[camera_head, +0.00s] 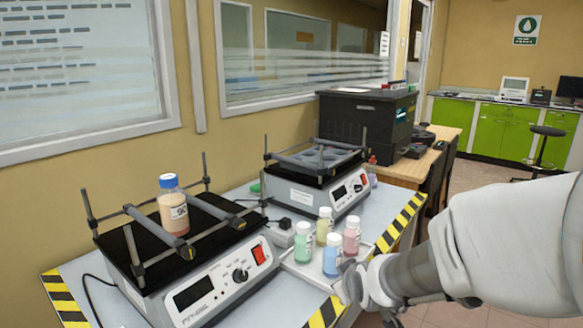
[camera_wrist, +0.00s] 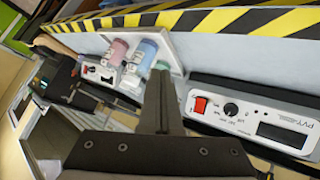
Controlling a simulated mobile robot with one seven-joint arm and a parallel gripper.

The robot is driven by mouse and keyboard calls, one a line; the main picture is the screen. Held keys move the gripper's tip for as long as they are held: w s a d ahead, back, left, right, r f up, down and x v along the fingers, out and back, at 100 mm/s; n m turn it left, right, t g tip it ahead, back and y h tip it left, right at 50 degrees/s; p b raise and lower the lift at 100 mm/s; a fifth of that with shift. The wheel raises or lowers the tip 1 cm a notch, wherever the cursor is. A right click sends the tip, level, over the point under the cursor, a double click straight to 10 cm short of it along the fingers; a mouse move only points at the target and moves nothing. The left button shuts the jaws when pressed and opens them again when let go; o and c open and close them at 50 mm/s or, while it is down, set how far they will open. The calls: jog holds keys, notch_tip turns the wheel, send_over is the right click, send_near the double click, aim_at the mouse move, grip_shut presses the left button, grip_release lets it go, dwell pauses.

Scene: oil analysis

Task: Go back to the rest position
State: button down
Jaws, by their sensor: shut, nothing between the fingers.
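In the wrist view my gripper (camera_wrist: 160,82) shows with its fingers closed together and nothing between them. The fingertips overlap the picture of the tray (camera_wrist: 178,55) and its bottles; I cannot tell how far apart they are. In the head view my arm comes in from the right and its wrist end lies near the right front of the tray (camera_head: 302,268). The fingers themselves are hidden there. Green (camera_head: 303,242), yellow (camera_head: 324,226), blue (camera_head: 332,255) and pink (camera_head: 351,236) bottles with white caps stand on the tray.
A shaker (camera_head: 205,275) holds a blue-capped bottle (camera_head: 173,205) between its bars. A second shaker (camera_head: 318,182) stands behind it, its platform without bottles. A black machine (camera_head: 367,120) sits on the wooden table beyond. Striped tape (camera_head: 400,222) marks the bench edge; open floor lies to the right.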

jog(key=s+d+r+m+g, duration=0.2)
jog(key=s+r+m, duration=0.15)
jog(key=s, duration=0.75)
jog(key=s+d+r+m+g, duration=0.1)
jog(key=s+r+m+g, duration=0.3)
jog(key=s, duration=0.7)
notch_tip(320, 180, up, 22)
jog(key=n+t+p, duration=0.1)
jog(key=t+p, duration=0.1)
jog(key=p, duration=1.9)
jog(key=shift+s+r+h, duration=0.2)
jog(key=shift+s+h, duration=0.05)
jog(key=shift+h, duration=0.05)
